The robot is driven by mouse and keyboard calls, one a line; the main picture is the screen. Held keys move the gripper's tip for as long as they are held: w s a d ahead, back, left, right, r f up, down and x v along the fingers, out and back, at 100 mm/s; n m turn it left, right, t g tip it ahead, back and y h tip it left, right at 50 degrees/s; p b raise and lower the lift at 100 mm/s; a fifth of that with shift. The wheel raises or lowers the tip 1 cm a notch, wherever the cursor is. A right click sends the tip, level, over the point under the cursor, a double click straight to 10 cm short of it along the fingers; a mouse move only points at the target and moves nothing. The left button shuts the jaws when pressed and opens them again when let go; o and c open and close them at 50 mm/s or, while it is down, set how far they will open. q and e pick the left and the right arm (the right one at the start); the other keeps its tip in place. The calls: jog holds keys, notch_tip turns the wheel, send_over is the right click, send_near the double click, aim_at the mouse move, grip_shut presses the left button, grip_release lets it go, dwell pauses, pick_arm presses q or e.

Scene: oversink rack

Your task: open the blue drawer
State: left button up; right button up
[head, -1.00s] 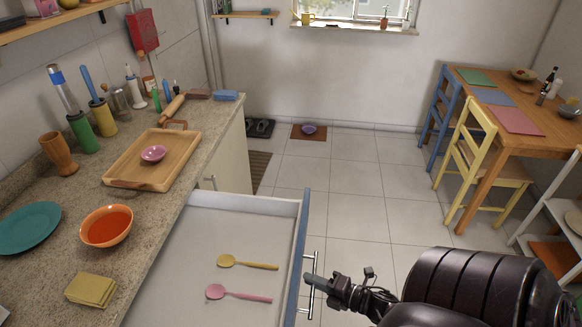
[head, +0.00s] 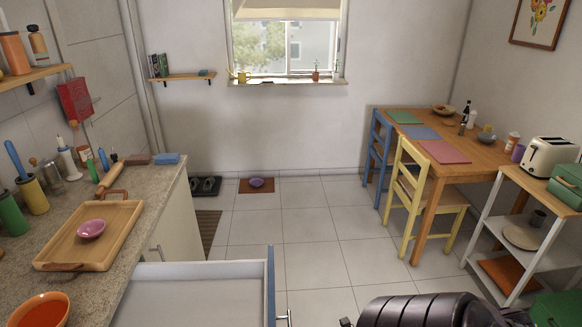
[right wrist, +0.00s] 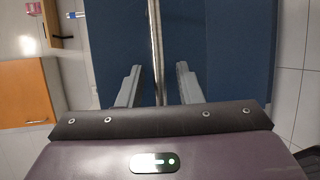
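The blue drawer (head: 271,284) stands pulled out from the counter, its pale interior showing in the head view. Its metal handle (head: 284,319) is cut off at the bottom edge. In the right wrist view the blue front (right wrist: 222,50) fills the middle and the handle bar (right wrist: 156,40) runs upright between the fingers of my right gripper (right wrist: 159,67). The fingers are apart, one on each side of the bar, with a gap showing on both sides. My left gripper is not in view.
A yellow chair (head: 425,190) and a table (head: 455,152) stand at right.

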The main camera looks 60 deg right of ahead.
jog(key=shift+s, duration=0.1)
jog(key=v, duration=0.7)
jog(key=shift+s+b, duration=0.3)
jog(key=shift+b, duration=0.05)
jog(key=shift+d+r, duration=0.1)
